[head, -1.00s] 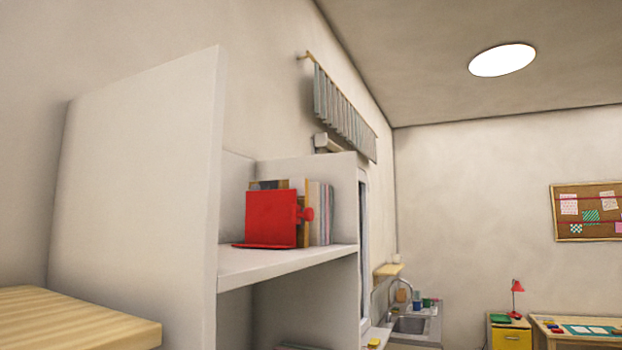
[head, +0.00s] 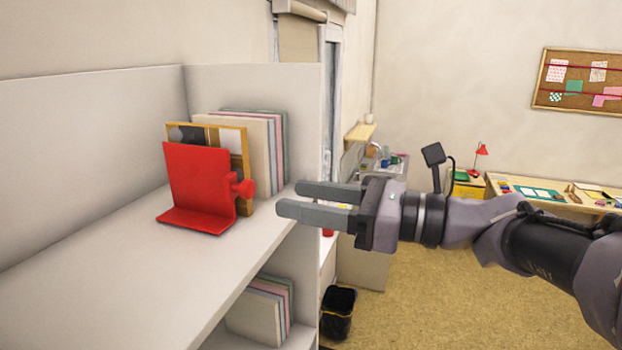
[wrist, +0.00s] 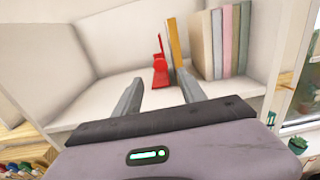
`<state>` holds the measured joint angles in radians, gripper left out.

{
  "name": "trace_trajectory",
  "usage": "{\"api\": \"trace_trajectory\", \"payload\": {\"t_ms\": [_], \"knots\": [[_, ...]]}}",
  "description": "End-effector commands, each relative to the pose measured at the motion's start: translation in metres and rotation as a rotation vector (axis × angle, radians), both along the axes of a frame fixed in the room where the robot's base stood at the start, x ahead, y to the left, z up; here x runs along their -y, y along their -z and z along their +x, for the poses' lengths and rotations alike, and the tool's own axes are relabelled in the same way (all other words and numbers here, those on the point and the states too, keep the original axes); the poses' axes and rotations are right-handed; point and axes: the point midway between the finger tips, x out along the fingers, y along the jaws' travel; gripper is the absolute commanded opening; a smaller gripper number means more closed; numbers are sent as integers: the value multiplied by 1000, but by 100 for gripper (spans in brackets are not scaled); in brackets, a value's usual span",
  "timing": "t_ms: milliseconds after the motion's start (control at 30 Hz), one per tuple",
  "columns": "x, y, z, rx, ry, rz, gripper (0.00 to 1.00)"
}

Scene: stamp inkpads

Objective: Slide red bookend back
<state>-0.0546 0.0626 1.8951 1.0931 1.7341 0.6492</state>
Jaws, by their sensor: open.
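The red bookend (head: 200,180) stands upright on the upper shelf (head: 90,240), with its flat foot toward the shelf's front left and a round red knob on its right side. It also shows in the wrist view (wrist: 160,72), seen edge-on beyond the fingers. A yellow-framed panel (head: 245,165) stands right behind it. My gripper (head: 292,199) is open and empty, in front of the shelf and to the right of the bookend. Its fingers point left toward the shelf, apart from the bookend. In the wrist view my gripper (wrist: 158,95) has its fingers spread, with the bookend between and beyond them.
Several pastel books (head: 250,150) stand behind the panel, against the shelf's end wall (head: 300,110). More books (head: 262,310) stand on the lower shelf. The shelf left of the bookend is bare. A black bin (head: 339,312) stands on the floor below my arm.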

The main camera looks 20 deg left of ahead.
Motion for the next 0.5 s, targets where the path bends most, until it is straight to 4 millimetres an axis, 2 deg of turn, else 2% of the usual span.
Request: {"api": "trace_trajectory", "payload": {"t_ms": [100, 233, 333, 500], "knots": [[-31, -2, 1, -1, -5, -1, 48], [-57, -1, 4, 0, -3, -2, 48], [-70, -1, 5, 0, -2, -2, 48], [-77, 0, 6, 1, 0, -2, 48]]}}
